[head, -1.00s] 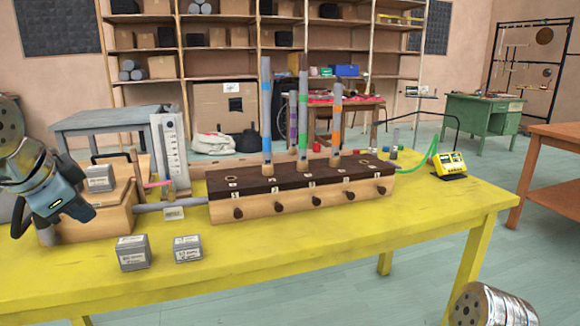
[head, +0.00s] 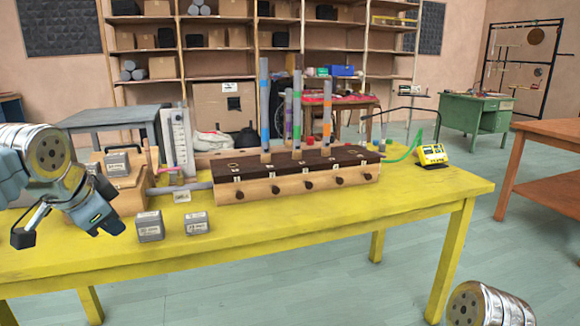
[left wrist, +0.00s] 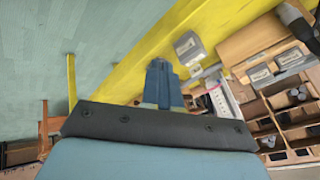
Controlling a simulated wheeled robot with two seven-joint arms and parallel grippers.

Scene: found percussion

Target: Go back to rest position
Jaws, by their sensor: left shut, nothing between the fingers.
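My left gripper (head: 98,217) is at the left of the head view, in front of the yellow table's left part. Its fingers are together and empty, and they also show in the left wrist view (left wrist: 161,82). My right gripper is out of view; only a metallic link of my right arm shows at the bottom right. The yellow table (head: 300,245) holds a wooden organ-like box (head: 296,187) with a dark top. Grey tubes with blue (head: 265,110), green (head: 298,115) and orange (head: 327,112) bands stand upright at its top. Another, purple-banded tube (head: 288,115) stands behind.
Two grey labelled blocks (head: 149,226) (head: 197,223) lie near the table's front left. A third block (head: 117,163) sits on a wooden box beside my left arm. A yellow device (head: 432,154) stands at the right end. Floor in front of the table is clear.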

